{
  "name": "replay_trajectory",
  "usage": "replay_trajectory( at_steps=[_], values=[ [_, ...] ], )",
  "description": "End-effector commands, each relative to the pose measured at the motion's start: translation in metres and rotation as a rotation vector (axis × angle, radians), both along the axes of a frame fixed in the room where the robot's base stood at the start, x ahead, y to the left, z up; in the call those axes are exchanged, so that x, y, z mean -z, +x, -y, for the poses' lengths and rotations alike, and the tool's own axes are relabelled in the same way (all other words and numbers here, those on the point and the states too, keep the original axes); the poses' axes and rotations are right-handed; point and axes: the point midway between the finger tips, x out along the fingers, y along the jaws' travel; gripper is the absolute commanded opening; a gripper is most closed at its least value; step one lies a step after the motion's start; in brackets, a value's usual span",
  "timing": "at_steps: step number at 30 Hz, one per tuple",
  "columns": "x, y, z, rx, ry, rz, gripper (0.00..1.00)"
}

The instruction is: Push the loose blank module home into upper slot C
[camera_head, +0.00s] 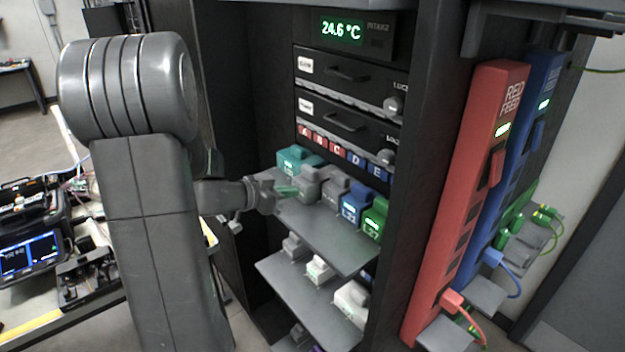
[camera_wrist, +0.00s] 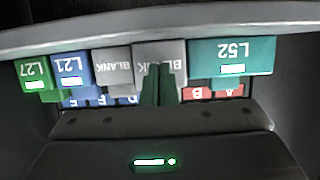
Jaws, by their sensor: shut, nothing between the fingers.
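The loose blank module (camera_head: 309,186) is a grey block on the upper shelf, second from the left in the row. In the wrist view the nearer, larger blank module (camera_wrist: 150,55) stands out further than the other blank. My gripper (camera_head: 290,192) is at its front, with green fingertips shut and empty. In the wrist view the fingertips (camera_wrist: 160,84) overlap the lower part of the module's face; I cannot tell whether they touch it. The slot C letter (camera_head: 321,145) is on the strip above the shelf; the fingers hide that part of the strip in the wrist view.
A lower shelf (camera_head: 290,275) holds more modules. A red feed strip (camera_head: 470,180) stands right.

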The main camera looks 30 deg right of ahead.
Motion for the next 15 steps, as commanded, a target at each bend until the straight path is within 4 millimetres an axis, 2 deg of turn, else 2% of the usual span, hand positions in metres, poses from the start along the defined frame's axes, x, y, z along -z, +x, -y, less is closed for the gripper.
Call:
replay_trajectory(
  at_steps=[15],
  values=[
    [0.000,0.002,0.032,0.003,0.001,0.000,0.00]
  ],
)
